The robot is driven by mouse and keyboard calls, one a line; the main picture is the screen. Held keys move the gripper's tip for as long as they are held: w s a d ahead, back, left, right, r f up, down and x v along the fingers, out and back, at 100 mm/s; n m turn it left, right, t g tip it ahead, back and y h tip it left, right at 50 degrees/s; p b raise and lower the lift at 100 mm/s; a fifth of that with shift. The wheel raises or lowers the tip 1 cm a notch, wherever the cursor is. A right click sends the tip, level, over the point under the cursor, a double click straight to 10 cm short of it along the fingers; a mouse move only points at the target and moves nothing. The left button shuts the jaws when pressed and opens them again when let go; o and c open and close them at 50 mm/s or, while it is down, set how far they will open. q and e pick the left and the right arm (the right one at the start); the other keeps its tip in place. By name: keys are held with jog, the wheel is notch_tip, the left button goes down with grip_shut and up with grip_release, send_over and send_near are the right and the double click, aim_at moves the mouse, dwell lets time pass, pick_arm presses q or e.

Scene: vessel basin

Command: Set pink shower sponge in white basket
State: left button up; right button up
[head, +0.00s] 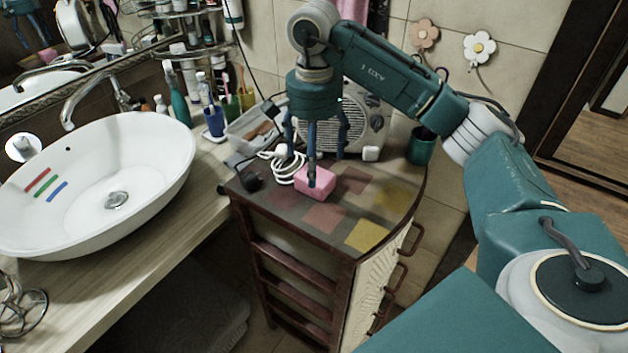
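The pink sponge (318,180) is a small block on the patterned top of the wooden cabinet (322,218). My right gripper (314,158) points down just above and around it, with its fingers spread. One finger passes in front of the sponge and overlaps it; I cannot tell whether they touch. A whitish, open-topped container (252,130), likely the white basket, stands behind and to the left of the sponge, with brownish items inside. My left gripper is out of view.
A coiled white cable (281,166) lies left of the sponge. A beige radio-like box (366,118) stands behind, and a green cup (421,146) to the right. A white basin (105,170) is at left. The cabinet top's front is clear.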

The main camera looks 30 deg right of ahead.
jog(key=shift+w+f, duration=0.1)
jog(key=shift+f, duration=0.7)
jog(key=shift+f+p, duration=0.3)
jog(key=f, duration=0.1)
jog(key=f+p, duration=0.1)
jog(key=f, duration=0.1)
jog(key=shift+w+d+f, duration=0.1)
jog(key=shift+d+f, duration=0.1)
jog(key=shift+f, duration=0.55)
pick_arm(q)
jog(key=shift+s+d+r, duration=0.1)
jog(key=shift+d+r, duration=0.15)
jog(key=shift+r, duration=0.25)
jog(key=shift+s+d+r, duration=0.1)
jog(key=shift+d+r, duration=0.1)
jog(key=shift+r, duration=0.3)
pick_arm(e)
jog(key=shift+w, duration=0.1)
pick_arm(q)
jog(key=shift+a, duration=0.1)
pick_arm(e)
jog(key=c, duration=1.1)
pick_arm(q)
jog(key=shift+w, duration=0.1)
